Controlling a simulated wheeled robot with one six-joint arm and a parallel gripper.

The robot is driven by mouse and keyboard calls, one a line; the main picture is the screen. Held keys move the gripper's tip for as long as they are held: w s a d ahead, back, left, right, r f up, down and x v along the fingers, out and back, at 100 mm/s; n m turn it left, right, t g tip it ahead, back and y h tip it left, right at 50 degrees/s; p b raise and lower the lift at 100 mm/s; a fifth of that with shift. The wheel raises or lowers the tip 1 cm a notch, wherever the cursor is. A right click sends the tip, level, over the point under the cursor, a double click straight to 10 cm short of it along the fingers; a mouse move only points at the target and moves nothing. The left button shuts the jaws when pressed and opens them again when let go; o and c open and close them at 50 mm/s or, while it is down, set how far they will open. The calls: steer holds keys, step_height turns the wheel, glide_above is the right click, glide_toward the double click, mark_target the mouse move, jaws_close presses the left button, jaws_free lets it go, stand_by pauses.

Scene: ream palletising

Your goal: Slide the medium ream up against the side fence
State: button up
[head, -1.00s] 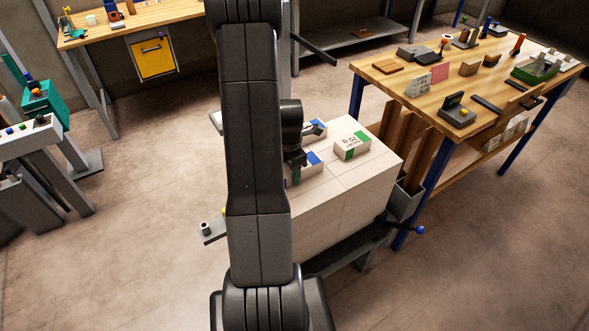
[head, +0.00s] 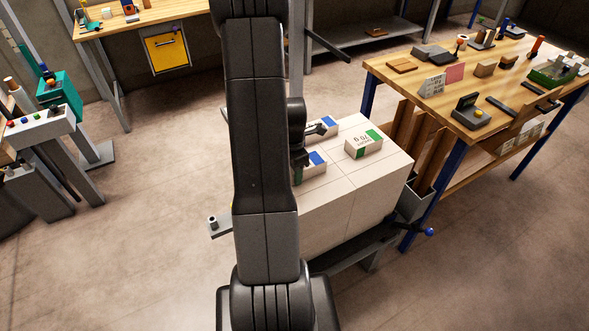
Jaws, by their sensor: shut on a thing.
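A white ream with a blue patch and a green end (head: 313,167) lies on the pale block-like stack top, right beside my arm. My gripper (head: 300,160) is at its left part and looks shut on it; the arm hides most of the fingers and the ream's left end. A second blue-patched ream (head: 328,123) lies behind it, partly hidden by a dark part. A third ream with green bands and printed text (head: 363,145) lies to the right, apart from the gripper. The side fence cannot be made out. I cannot tell which ream is medium by size.
The pale stack (head: 385,180) has bare top around the right ream. A grey bin (head: 415,203) is at its right side. A wooden workbench (head: 440,110) with several items stands close on the right. Another bench (head: 150,20) is at the back left. Open floor lies left and in front.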

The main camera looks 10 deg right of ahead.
steer(key=shift+s+a, duration=0.25)
steer(key=shift+a, duration=0.4)
steer(key=shift+s+a, duration=0.25)
steer(key=shift+a, duration=0.4)
steer(key=o, duration=1.3)
step_height(320, 180, up, 14)
steer(key=shift+f+b, duration=0.1)
steer(key=shift+b, duration=0.45)
